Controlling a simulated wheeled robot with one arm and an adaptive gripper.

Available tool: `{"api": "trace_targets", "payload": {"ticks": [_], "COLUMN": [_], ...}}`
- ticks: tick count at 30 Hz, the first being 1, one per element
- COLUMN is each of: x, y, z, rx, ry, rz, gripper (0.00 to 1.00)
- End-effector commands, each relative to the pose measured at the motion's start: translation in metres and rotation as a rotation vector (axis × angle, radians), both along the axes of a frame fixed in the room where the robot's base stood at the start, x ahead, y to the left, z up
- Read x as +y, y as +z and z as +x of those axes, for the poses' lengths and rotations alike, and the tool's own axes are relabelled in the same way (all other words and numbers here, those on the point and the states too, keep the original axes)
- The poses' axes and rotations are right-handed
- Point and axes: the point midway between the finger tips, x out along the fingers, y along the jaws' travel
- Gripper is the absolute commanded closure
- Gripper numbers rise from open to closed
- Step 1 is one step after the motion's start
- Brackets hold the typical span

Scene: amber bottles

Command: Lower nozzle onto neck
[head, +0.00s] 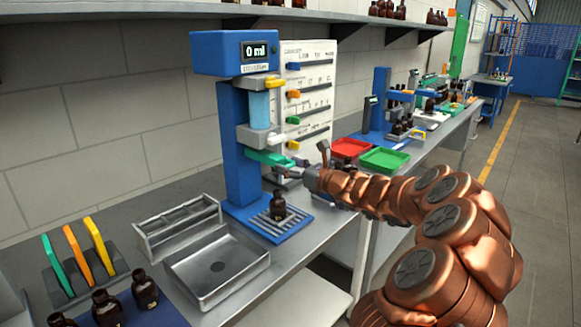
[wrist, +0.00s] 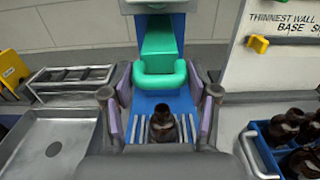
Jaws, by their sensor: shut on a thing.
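A blue filling stand (head: 240,150) shows "0 ml" on its display and carries a clear blue cylinder (head: 259,110). A green nozzle piece (head: 268,158) sticks out below the cylinder; in the wrist view its rounded front (wrist: 160,82) shows between the fingers. My gripper (head: 294,167) is shut on it; its purple-padded fingers (wrist: 161,98) lie on either side. An amber bottle (head: 278,206) stands upright on the stand's slatted base, below the nozzle piece, and also shows in the wrist view (wrist: 162,126). A gap separates the bottle neck and the green piece.
A steel tray (head: 262,263) and a metal rack (head: 180,226) stand left of the stand. More amber bottles (head: 145,289) are at the front left. A white panel (head: 308,95) with coloured sliders stands behind. Red (head: 348,147) and green (head: 385,159) trays lie to the right.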

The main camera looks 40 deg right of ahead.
Motion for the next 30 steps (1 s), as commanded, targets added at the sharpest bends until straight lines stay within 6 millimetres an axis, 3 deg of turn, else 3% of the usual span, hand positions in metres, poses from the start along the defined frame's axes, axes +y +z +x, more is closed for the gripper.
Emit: {"api": "trace_targets", "payload": {"ticks": [1,9,16,24,30], "x": [-0.001,-0.002,-0.002,-0.002,-0.003], "y": [0.000,0.001,-0.009,-0.053,-0.073], "z": [0.000,0.000,0.000,0.000,0.000], "rx": [0.000,-0.001,-0.001,-0.001,0.002], "ry": [-0.003,-0.004,-0.005,-0.005,-0.007], "rz": [0.001,0.001,0.002,0.004,0.004], "gripper": [0.71,0.99,1.00,1.00,1.00]}}
